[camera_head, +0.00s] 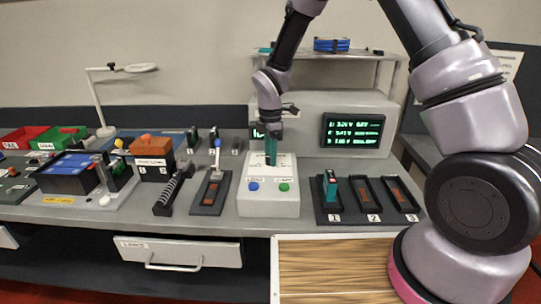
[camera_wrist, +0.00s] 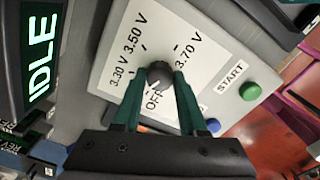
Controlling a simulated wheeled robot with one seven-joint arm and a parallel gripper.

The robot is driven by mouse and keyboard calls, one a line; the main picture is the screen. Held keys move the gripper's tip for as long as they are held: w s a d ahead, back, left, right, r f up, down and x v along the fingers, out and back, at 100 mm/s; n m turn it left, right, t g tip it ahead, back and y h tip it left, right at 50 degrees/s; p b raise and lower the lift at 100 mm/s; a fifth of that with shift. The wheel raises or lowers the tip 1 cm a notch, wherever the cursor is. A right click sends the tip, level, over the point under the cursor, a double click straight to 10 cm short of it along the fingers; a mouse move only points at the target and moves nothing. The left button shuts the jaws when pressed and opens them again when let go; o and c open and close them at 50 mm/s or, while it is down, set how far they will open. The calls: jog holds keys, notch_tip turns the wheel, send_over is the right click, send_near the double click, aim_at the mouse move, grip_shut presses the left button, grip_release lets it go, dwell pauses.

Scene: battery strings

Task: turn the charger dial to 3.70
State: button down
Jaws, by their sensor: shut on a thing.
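The charger (camera_head: 268,207) is a pale box with a sloped white panel, a blue button and a green button. In the wrist view its dial (camera_wrist: 158,73) is a dark round knob, with labels OFF, 3.30 V, 3.50 V and 3.70 V around it. My gripper (camera_wrist: 159,80) has its teal fingers on either side of the knob and is shut on it. A pale mark on the knob's near side seems to face OFF, but the fingers partly hide it. In the head view my gripper (camera_head: 270,158) points down at the panel and hides the dial.
The status display (camera_wrist: 40,65) reads IDLE. A green START button (camera_wrist: 250,91) and a blue button (camera_wrist: 213,125) sit close to the fingers. Right of the charger is a numbered tray (camera_head: 332,217) with one cell in slot 1. A larger screen (camera_head: 353,135) stands behind.

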jog(key=m, duration=0.4)
jog(key=shift+m, duration=0.3)
jog(key=m, duration=0.4)
jog(key=shift+m, duration=0.3)
jog(key=m, duration=1.8)
jog(key=shift+m, duration=2.2)
